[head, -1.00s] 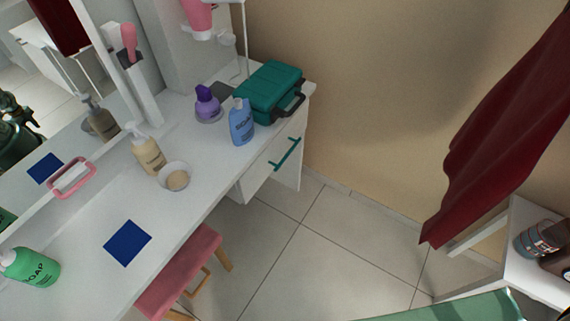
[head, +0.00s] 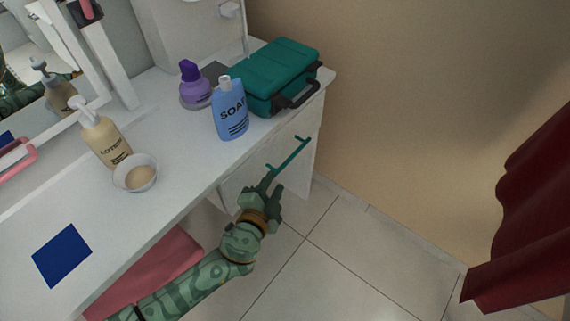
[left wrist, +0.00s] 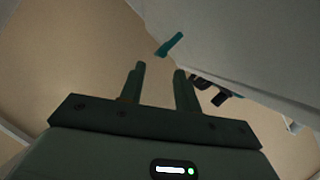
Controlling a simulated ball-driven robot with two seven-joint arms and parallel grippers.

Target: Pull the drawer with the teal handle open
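The teal handle (head: 290,153) is a bar on the front of a white drawer (head: 246,182) under the right end of the white vanity top. My left gripper (head: 273,184) is just in front of the handle's near end in the head view. In the left wrist view the gripper (left wrist: 157,72) has its two fingers apart with nothing between them. The teal handle (left wrist: 169,45) shows beyond the fingertips there, apart from them. The drawer front sits flush, so the drawer looks closed. My right gripper is not in view.
A teal case (head: 275,75), a blue soap bottle (head: 230,110), a purple bottle (head: 193,88), a lotion bottle (head: 104,138) and a small bowl (head: 135,173) stand on the top. A pink stool (head: 150,272) is below. Tiled floor to the right is clear; a red curtain (head: 535,220) hangs at far right.

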